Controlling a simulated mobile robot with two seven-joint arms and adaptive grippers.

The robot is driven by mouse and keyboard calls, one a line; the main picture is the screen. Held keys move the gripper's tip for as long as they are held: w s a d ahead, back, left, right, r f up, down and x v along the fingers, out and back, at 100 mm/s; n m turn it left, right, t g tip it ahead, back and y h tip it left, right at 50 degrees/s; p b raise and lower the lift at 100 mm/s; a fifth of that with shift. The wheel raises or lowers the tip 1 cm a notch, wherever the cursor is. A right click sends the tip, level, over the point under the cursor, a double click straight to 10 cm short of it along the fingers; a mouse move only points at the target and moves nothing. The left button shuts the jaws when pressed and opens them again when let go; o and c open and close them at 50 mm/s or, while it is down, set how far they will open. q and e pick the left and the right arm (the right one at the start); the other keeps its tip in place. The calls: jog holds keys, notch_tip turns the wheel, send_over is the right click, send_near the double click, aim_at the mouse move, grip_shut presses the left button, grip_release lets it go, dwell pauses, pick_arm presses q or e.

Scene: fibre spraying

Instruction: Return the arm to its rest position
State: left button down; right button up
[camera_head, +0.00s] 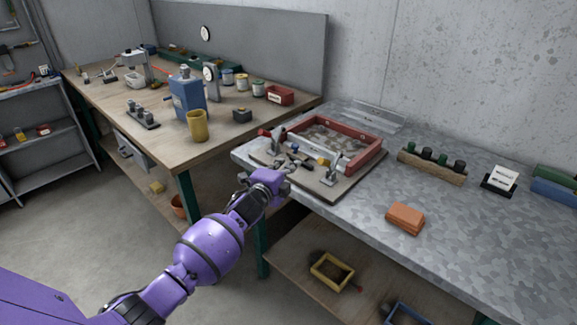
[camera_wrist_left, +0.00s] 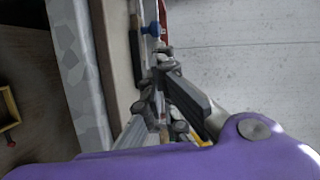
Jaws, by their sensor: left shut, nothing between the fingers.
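My left arm, purple, reaches from the lower left of the head view to the near edge of the metal-topped table. My left gripper (camera_head: 284,178) is at the near left corner of the board that carries the red-framed tray (camera_head: 364,161). Its fingers are shut with nothing between them. In the left wrist view the dark gripper fingers (camera_wrist_left: 165,70) show in front of the table edge, the board and a blue-knobbed part. Whether the fingers touch the board or its fittings I cannot tell. My right gripper is not in view.
The grey metal table (camera_head: 470,235) holds an orange block (camera_head: 404,218), a wooden rack (camera_head: 432,168) and a small card stand (camera_head: 499,180). A wooden workbench (camera_head: 165,150) at left carries a blue canister (camera_head: 187,95) and a yellow cup (camera_head: 197,126). Open floor lies at lower left.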

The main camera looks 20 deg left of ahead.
pick_arm(q)
jog(key=shift+w+f, duration=0.1)
jog(key=shift+f, duration=0.05)
jog(key=shift+w+a, duration=0.1)
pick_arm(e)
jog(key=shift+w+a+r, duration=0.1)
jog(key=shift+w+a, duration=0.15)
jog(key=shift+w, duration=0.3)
